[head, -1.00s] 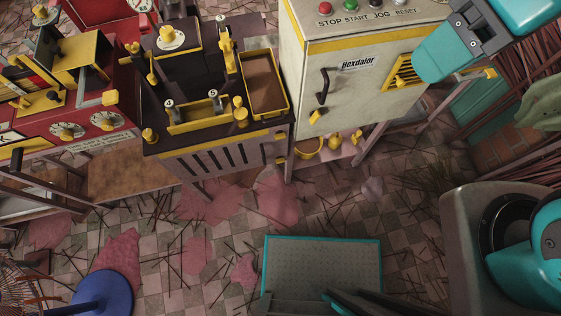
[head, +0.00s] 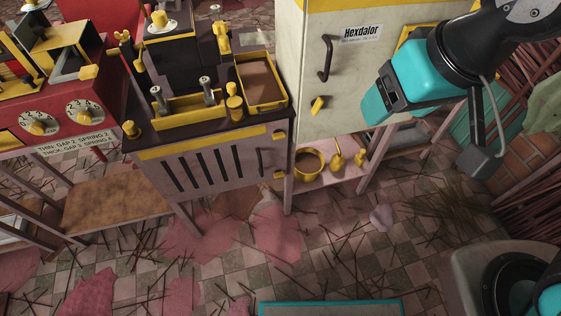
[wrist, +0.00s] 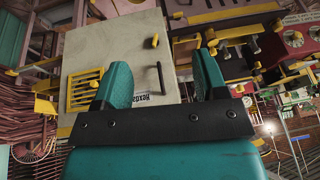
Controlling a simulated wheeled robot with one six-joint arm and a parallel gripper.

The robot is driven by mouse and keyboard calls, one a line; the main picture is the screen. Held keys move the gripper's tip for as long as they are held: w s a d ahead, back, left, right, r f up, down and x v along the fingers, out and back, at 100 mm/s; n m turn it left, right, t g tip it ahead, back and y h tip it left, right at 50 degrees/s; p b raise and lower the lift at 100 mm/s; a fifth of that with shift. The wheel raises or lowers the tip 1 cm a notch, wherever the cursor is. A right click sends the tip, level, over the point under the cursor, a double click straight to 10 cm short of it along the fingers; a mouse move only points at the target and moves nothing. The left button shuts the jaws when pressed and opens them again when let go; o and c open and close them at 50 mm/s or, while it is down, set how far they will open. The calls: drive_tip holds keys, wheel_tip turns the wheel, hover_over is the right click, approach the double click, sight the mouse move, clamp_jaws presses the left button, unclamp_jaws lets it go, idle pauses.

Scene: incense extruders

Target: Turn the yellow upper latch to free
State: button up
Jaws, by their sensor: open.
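The grey slotted door (head: 215,168) of the dark machine has two small yellow latches at its right edge. The upper latch (head: 279,135) sits above the door handle; the lower latch (head: 279,174) sits below it. Another yellow tab (head: 317,104) is on the cream Hexdalor cabinet door, below its dark handle; it also shows in the wrist view (wrist: 155,40). My gripper (head: 378,103) is in front of the cream cabinet, right of all these latches and apart from them. In the wrist view its teal fingers (wrist: 163,82) are spread with nothing between them.
The cream cabinet (head: 345,75) stands right of the dark machine. A pink shelf (head: 335,170) below it holds a yellow bowl (head: 308,162). A red machine with dials (head: 60,105) is at the left. The tiled floor in front carries sticks and pink powder.

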drive_tip(key=w+f+m+t+h+b, duration=0.1)
drive_tip(key=w+f+t+b, duration=0.3)
drive_tip(key=f+b, duration=1.1)
drive_tip(key=t+y+b, duration=0.4)
drive_tip(key=t+b, duration=0.6)
drive_tip(key=b, duration=1.3)
approach(280, 137)
drive_tip(key=shift+n, duration=0.4)
drive_tip(key=p+x, duration=0.2)
drive_tip(key=x, duration=0.7)
drive_tip(key=shift+a, duration=0.1)
drive_tip(key=shift+c, duration=0.5)
drive_tip(key=c, duration=0.8)
